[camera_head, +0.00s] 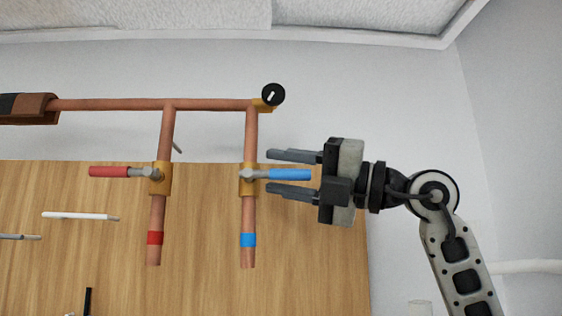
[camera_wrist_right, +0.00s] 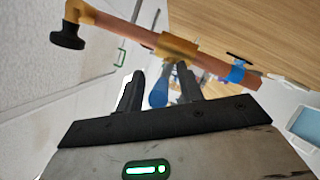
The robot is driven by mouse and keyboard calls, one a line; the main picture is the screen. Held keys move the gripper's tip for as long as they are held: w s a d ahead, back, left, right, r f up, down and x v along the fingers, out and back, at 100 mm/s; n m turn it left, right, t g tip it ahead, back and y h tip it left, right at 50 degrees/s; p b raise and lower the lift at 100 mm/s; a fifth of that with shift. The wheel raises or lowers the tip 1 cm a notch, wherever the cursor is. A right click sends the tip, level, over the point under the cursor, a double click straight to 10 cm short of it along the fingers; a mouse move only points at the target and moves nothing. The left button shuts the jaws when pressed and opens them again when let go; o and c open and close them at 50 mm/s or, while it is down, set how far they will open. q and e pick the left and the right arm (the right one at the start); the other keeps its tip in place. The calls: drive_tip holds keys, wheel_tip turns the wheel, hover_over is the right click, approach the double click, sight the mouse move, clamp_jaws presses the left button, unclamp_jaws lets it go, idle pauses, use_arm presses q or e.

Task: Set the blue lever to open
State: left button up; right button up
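The blue lever (camera_head: 290,174) sticks out to the right from a brass valve (camera_head: 248,179) on the right copper pipe, crosswise to that pipe. My right gripper (camera_head: 268,171) is open, with one finger above and one below the lever in the head view, both apart from it. In the right wrist view the blue lever (camera_wrist_right: 159,92) lies between the two dark fingers (camera_wrist_right: 160,88). The red lever (camera_head: 108,171) points left from the valve on the left pipe. My left gripper does not show.
A horizontal copper pipe (camera_head: 110,104) runs above both valves, with a black round knob or gauge (camera_head: 273,95) at its right end. A wooden panel (camera_head: 320,260) lies behind the pipes. White and grey rods (camera_head: 78,216) are at the left. The area below the gripper is clear.

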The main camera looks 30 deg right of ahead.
drive_tip(key=shift+w+a, duration=0.25)
drive_tip(key=shift+w, duration=0.05)
clamp_jaws()
drive_tip(key=shift+f+b, duration=0.15)
drive_tip(key=shift+b, duration=0.15)
